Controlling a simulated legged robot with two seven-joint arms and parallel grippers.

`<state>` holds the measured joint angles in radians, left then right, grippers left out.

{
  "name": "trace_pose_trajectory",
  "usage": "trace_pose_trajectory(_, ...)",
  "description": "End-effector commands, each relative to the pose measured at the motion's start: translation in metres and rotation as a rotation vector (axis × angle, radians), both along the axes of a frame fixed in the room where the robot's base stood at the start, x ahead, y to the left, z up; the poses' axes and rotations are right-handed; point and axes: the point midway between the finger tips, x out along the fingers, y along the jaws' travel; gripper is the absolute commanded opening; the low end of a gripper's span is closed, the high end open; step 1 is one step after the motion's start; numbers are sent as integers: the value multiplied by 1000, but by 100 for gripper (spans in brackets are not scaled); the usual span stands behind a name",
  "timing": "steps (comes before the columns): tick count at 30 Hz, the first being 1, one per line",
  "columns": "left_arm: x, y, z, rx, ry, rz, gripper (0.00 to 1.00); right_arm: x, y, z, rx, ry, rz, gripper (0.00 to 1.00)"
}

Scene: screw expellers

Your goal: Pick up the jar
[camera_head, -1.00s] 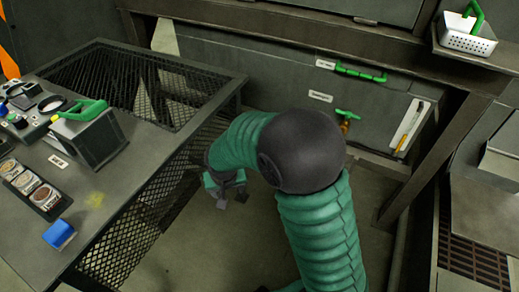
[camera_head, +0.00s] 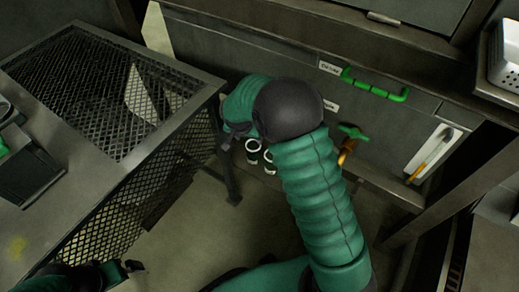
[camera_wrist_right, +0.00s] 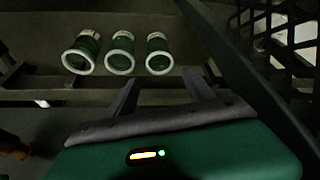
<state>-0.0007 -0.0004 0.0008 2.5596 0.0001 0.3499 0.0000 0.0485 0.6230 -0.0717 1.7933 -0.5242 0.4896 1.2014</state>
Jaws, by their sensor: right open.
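Three green jars with pale round rims stand in a row on a low ledge in the right wrist view: the left jar (camera_wrist_right: 82,52), the middle jar (camera_wrist_right: 121,52) and the right jar (camera_wrist_right: 158,53). Two jar rims (camera_head: 253,147) show beside my right arm in the head view; the third is hidden. My right gripper (camera_wrist_right: 160,77) is open and empty, its fingers pointing towards the row, apart from the jars. In the head view the right gripper (camera_head: 231,137) is partly hidden by its arm. Part of my left gripper (camera_head: 128,267) shows at the bottom left; its jaws are unclear.
A metal table (camera_head: 50,215) with a mesh top and mesh side stands left, its leg close to my right gripper. A panel with a green handle (camera_head: 375,85), a green-handled valve (camera_head: 352,132) and a white holder (camera_head: 432,150) lies behind. A white basket (camera_head: 505,60) sits upper right.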

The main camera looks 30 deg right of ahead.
Motion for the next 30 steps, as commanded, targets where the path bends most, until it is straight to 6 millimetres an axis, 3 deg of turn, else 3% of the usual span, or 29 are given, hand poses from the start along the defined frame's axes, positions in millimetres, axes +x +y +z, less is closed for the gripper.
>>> trace_pose_trajectory(1,0,1,-13,1,1,2,100,2,-3,-20,0,5,1,61)
trace_pose_trajectory(9,0,1,-44,1,1,2,100,18,-29,-88,16,5,0,61)
trace_pose_trajectory(16,0,1,-55,0,0,1,100,23,-33,-107,11,2,2,61)
trace_pose_trajectory(21,0,2,-86,0,1,1,100,24,-37,-141,9,3,2,61)
trace_pose_trajectory(23,-1,2,-89,0,1,2,100,27,-40,-148,12,3,1,61)
trace_pose_trajectory(30,0,2,-87,0,1,1,100,29,-43,-148,12,2,3,61)
